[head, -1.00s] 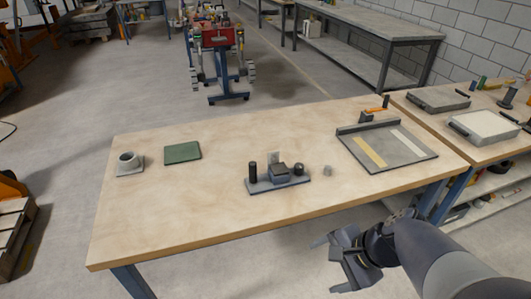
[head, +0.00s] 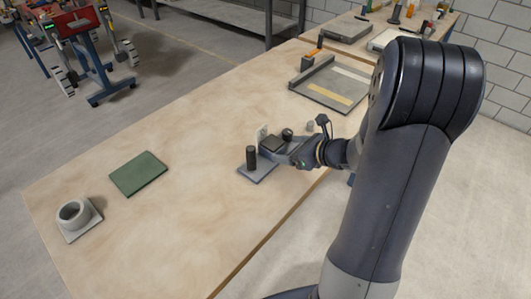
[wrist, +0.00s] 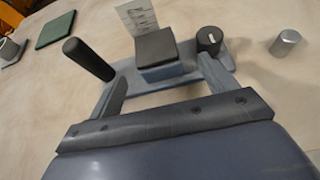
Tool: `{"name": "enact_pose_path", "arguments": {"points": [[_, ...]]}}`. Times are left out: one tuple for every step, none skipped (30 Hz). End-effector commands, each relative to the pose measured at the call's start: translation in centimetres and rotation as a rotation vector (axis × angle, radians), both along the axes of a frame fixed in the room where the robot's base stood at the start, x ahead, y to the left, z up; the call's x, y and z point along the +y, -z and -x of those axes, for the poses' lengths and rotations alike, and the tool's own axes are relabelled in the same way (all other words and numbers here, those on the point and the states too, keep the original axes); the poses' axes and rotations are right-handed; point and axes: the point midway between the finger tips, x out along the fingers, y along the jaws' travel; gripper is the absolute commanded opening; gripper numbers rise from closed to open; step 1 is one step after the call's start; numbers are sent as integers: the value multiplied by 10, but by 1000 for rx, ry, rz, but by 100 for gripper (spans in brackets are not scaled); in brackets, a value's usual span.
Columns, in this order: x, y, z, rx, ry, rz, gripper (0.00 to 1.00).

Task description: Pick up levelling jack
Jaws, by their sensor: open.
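A grey-blue stand (head: 256,174) on the bench carries a black upright cylinder (head: 251,157), a dark block (head: 272,143) and a short black knob (head: 287,134). No part is clearly labelled as the levelling jack; the block with its black top may be it. In the wrist view the block (wrist: 157,47) lies ahead, between the lines of my two fingers. My gripper (head: 293,150) is open and empty, low at the stand's front side, and hides part of it. In the wrist view the black cylinder (wrist: 88,58) is left of the left finger and the knob (wrist: 209,40) is just beyond the right fingertip.
A small metal cylinder (wrist: 285,42) stands right of the stand. A small white card (head: 262,132) stands behind the block. A green mat (head: 139,174) and a ring-shaped cup (head: 73,213) lie left. A shallow grey tray (head: 304,88) is at the right. The bench between is clear.

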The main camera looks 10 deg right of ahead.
Motion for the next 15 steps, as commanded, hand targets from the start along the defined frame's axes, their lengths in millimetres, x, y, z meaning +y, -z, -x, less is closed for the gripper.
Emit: {"name": "enact_pose_path", "arguments": {"points": [[5,4,-5,0,-4,0,80],[7,6,-8,0,-4,0,80],[9,8,-11,0,-5,1,80],[10,9,-12,0,-4,0,80],[10,9,-13,0,-3,1,80],[12,10,-15,-1,-2,1,80],[13,11,-16,0,-3,1,80],[15,12,-18,0,-4,2,80],[18,14,-22,0,-5,1,80],[20,16,-25,0,-5,1,80],[23,17,-28,0,-6,1,80],[27,20,-33,0,-6,1,80],[30,22,-36,1,-6,1,80],[32,24,-40,1,-6,1,80],[34,27,-44,0,-5,1,80]]}}
